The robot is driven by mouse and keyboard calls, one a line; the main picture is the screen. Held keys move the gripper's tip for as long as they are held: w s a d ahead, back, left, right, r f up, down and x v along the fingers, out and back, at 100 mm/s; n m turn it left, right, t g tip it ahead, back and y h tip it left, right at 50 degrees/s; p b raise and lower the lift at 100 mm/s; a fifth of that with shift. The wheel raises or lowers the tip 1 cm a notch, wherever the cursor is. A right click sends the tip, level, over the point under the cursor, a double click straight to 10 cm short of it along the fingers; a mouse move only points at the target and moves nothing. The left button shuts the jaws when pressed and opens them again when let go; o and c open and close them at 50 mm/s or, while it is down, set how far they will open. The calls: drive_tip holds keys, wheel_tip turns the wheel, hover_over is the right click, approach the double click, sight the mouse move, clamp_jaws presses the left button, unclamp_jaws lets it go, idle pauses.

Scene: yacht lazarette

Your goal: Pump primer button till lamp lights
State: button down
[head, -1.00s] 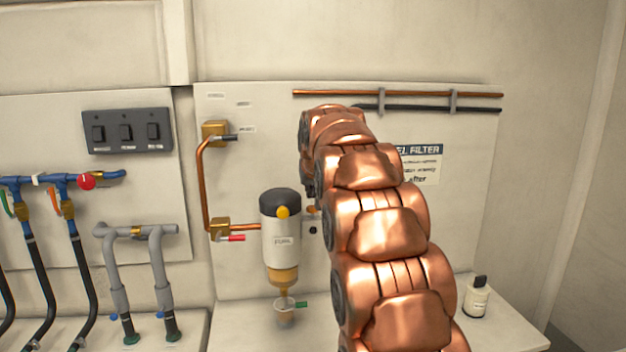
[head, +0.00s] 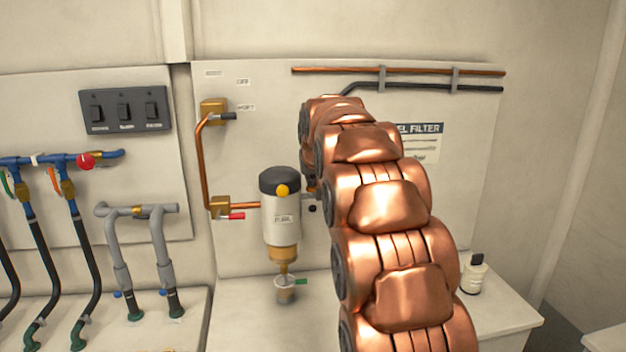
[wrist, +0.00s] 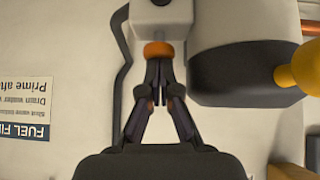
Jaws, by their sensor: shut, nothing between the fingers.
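A small white box (wrist: 160,20) has an orange button (wrist: 158,50) on it, which I take for the primer button; the wrist view is upside down. My gripper (wrist: 159,70) is shut and empty. Its fingertips point at the button and are touching it or very close; I cannot tell which, nor whether it is pressed. A dark round spot, perhaps the lamp (head: 312,209), shows on the box in the head view and is not lit. In the head view my arm covers much of this area. The white fuel filter (head: 281,230) with a dark cap stands just left.
A yellow knob (wrist: 302,68) sticks out from the filter cap beside my gripper. Copper pipe with a red-handled valve (head: 232,216) lies further left. A small cup (head: 285,291) is under the filter. A white bottle (head: 474,275) stands on the bench at right.

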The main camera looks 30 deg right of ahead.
drive_tip(key=shift+f+b, duration=0.6)
drive_tip(key=shift+f, duration=0.25)
wheel_tip(320, 180, up, 5)
drive_tip(key=shift+a+f+p, duration=0.1)
drive_tip(key=shift+a+p, duration=0.05)
drive_tip(key=shift+p, duration=0.15)
drive_tip(key=b+v, duration=0.2)
drive_tip(key=v, duration=0.7)
drive_tip(key=shift+s+b, duration=0.15)
drive_tip(key=shift+b, duration=0.2)
drive_tip(key=shift+r, duration=0.3)
